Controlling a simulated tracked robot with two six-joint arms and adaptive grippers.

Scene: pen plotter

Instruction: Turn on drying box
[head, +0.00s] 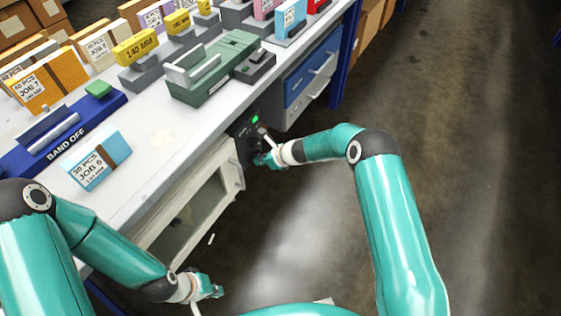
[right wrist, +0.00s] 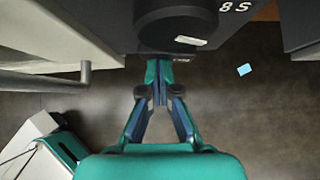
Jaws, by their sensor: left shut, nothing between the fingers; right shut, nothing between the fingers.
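The drying box (head: 185,215) is a pale cabinet under the bench with a windowed front. Its dark control panel (head: 238,130) is at the right end, with a small lit green light (head: 255,119). My right gripper (head: 262,158) is at the panel and hides part of it. In the right wrist view, a round black knob (right wrist: 175,25) with a pale mark is just beyond my right gripper (right wrist: 157,85). Those fingers are shut and empty; I cannot tell whether they touch the panel. My left gripper (head: 217,291) is shut and empty, low in front of the box.
The white bench top (head: 150,135) carries a blue band device (head: 60,140), a green machine (head: 215,65) and several job boxes. A grey bar handle (right wrist: 85,78) is left of my right gripper. Floor at right is clear.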

